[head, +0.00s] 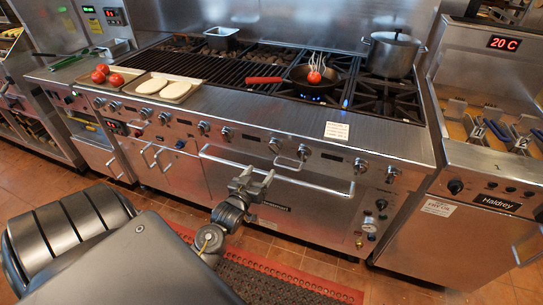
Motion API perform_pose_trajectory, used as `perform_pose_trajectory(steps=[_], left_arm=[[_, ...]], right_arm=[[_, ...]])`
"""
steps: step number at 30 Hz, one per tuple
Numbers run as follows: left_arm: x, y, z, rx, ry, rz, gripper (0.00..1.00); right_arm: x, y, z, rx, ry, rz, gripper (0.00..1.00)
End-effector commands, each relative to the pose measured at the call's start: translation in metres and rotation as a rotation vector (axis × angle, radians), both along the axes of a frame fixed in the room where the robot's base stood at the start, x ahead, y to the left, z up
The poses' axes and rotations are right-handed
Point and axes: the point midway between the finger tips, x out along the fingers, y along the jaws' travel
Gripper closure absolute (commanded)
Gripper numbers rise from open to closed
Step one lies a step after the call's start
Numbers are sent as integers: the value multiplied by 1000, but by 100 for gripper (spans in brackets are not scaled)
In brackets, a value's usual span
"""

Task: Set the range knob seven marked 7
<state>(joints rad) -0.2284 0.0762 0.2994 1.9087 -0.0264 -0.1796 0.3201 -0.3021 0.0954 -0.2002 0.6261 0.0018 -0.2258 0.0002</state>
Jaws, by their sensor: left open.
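The range (300,121) spans the middle of the head view, with a row of silver knobs along its front panel. One knob (226,133) is above my left gripper, another knob (275,144) is to its upper right, and a further knob (304,152) is beyond that. The number marks are too small to read, so I cannot tell which knob is marked 7. My left gripper (252,178) is open and empty, below the knob row and in front of the oven door handle. My right gripper is not in view.
A long oven handle (320,187) juts out below the knobs. A black pan (318,82) with a red handle sits over a blue flame, and a pot (391,54) stands right of it. A fryer (484,89) stands at right.

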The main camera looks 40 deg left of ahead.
Motion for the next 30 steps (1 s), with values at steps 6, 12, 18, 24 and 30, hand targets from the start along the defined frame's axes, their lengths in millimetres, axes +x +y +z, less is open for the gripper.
perform_pose_trajectory(steps=[6,12,18,24,30], left_arm=[[0,5,20,5,-46,9,35],[18,9,21,5,-46,9,35],[55,19,21,5,-45,8,35],[86,27,20,6,-43,8,35],[101,31,19,6,-43,8,35]], right_arm=[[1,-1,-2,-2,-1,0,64],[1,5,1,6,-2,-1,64],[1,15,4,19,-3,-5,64],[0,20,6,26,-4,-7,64],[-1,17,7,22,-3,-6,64]])
